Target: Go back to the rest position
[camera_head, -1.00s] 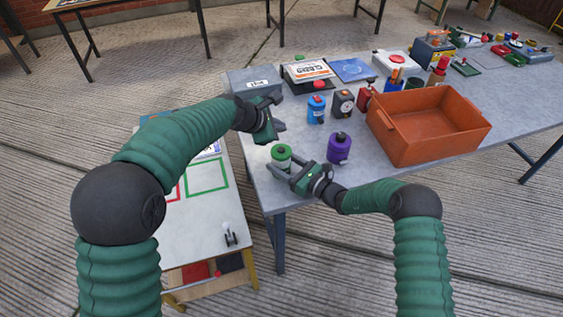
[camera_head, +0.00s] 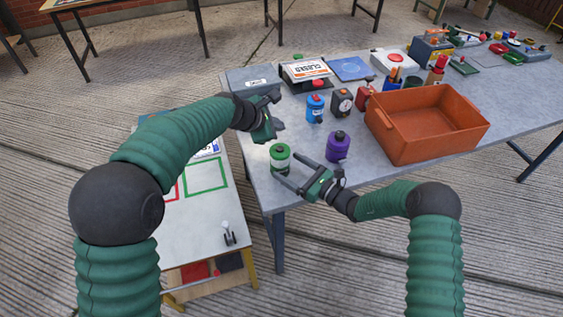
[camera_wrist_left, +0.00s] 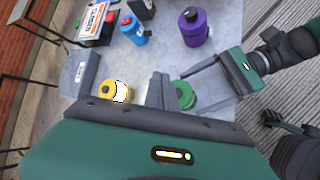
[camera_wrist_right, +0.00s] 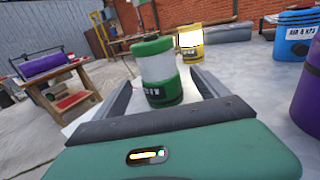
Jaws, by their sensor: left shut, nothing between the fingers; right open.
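My left gripper (camera_head: 272,113) is shut and empty above the left end of the grey table (camera_head: 350,185). My right gripper (camera_head: 287,170) is open at the table's front left corner. A yellow canister (camera_wrist_left: 117,92) stands nearby, hidden behind my left gripper in the head view.
A purple canister (camera_head: 338,147) stands right of my right gripper. A blue canister (camera_head: 315,108) and a black device (camera_head: 342,101) stand behind. An orange bin (camera_head: 425,150) fills the table's middle. A low white table (camera_head: 200,235) with coloured squares lies below my left arm.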

